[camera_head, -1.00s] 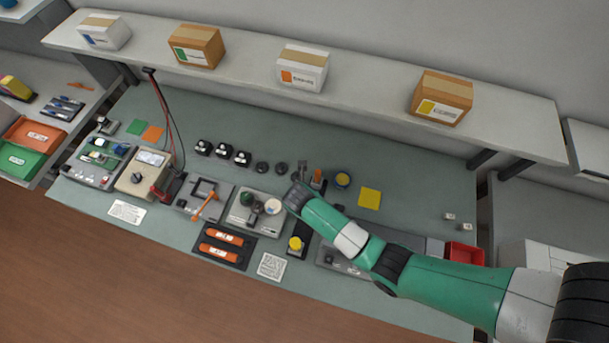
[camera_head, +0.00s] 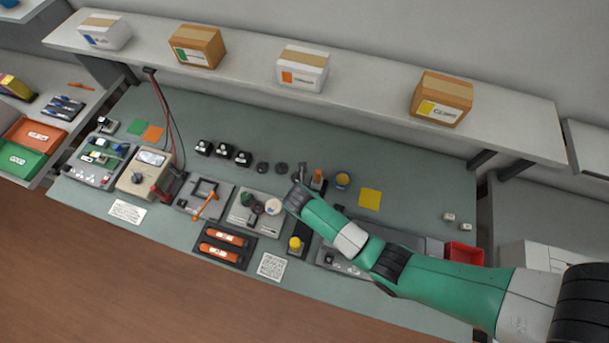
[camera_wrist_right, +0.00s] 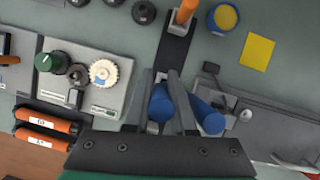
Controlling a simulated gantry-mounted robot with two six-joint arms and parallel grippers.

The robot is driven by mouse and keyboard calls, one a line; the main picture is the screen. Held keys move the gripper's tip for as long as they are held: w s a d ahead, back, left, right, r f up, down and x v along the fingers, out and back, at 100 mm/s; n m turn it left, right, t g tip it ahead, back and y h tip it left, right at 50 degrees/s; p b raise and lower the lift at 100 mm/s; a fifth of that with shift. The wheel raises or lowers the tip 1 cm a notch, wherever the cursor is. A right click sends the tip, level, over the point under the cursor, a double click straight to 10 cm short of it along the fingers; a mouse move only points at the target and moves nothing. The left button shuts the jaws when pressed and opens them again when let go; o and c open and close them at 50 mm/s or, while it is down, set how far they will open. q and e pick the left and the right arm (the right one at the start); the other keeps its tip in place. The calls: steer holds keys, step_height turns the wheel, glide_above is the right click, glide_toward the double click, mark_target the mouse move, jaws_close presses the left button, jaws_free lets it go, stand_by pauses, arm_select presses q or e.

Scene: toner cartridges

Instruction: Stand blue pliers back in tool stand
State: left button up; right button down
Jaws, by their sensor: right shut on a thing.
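The blue pliers show in the right wrist view as two thick blue handles (camera_wrist_right: 160,103), the second one leaning off to the right. My right gripper (camera_wrist_right: 162,78) is shut on the pliers, with one handle between its fingers and the other outside them. The pliers' metal end is mostly hidden. A dark strip that looks like the tool stand (camera_wrist_right: 174,52) lies just beyond the fingertips and holds an orange-handled tool (camera_wrist_right: 184,12). I cannot tell whether the pliers touch the stand. In the head view my right wrist hides the pliers. My left gripper is not in view.
A yellow-topped blue round container (camera_wrist_right: 223,18) and a yellow square (camera_wrist_right: 257,51) lie right of the stand. A grey panel with a green knob and a white gear (camera_wrist_right: 103,73) is on the left. A long grey unit (camera_wrist_right: 265,118) is on the right.

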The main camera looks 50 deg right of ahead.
steer(key=shift+f+b, duration=0.8)
steer(key=shift+f, duration=0.6)
steer(key=shift+p, duration=0.3)
steer(key=shift+f+b, duration=0.55)
steer(key=shift+f, duration=0.25)
stand_by(0.6)
steer(key=c, duration=0.7)
jaws_free()
